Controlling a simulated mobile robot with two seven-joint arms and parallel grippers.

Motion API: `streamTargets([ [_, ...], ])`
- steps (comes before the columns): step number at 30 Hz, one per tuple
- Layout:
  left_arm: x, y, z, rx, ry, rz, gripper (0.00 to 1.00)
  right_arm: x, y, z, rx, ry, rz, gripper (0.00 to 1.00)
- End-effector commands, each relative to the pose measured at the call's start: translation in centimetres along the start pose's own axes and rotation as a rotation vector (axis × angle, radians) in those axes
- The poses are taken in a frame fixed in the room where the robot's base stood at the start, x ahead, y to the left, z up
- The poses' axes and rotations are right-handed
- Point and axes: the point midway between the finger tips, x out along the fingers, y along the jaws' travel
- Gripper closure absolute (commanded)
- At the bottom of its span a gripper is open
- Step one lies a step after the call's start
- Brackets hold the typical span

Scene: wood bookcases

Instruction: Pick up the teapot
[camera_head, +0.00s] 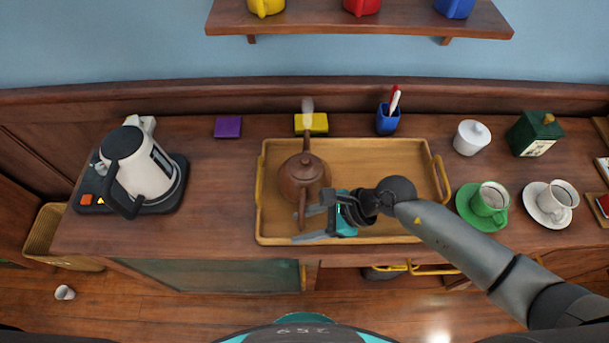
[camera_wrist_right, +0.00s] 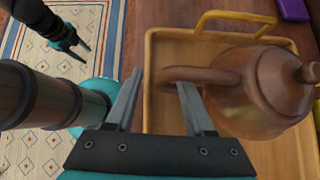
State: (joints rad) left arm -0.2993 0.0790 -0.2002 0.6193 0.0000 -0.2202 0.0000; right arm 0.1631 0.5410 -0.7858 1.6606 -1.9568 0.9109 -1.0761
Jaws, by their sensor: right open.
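The brown teapot (camera_head: 300,176) stands upright on the wooden tray (camera_head: 385,153), with its lid on, its spout toward the wall and its handle toward me. My right gripper (camera_head: 311,220) is open and empty at the handle, reaching in from the right. In the right wrist view the handle (camera_wrist_right: 185,75) of the teapot (camera_wrist_right: 262,90) shows at the fingertips (camera_wrist_right: 160,88), its outer end between them; I cannot tell whether they touch. My left gripper (camera_wrist_right: 83,46) is small in the right wrist view, above the patterned rug, its two fingers apart and empty.
A white kettle (camera_head: 146,168) on a black base stands left. A yellow sponge (camera_head: 312,123) and blue pen cup (camera_head: 387,121) are behind the tray. A green cup (camera_head: 490,198) and white cup (camera_head: 557,196) on saucers stand right. The counter between kettle and tray is clear.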

Motion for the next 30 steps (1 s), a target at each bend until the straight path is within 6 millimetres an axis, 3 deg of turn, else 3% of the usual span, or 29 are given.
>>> streamTargets([
  [10, 0.08, -0.01, 0.03, 0.0, 0.0, 0.0, 0.5, 0.86, 0.0, -0.01, -0.001, 0.0, 0.0, 0.47],
  [24, 0.07, -0.03, 0.03, 0.0, 0.0, 0.0, 0.5, 0.83, 0.01, -0.02, 0.0, 0.0, 0.0, 0.98],
  [30, 0.07, -0.03, 0.03, 0.0, 0.0, 0.0, 0.5, 0.83, 0.01, -0.03, 0.0, 0.0, 0.0, 1.0],
])
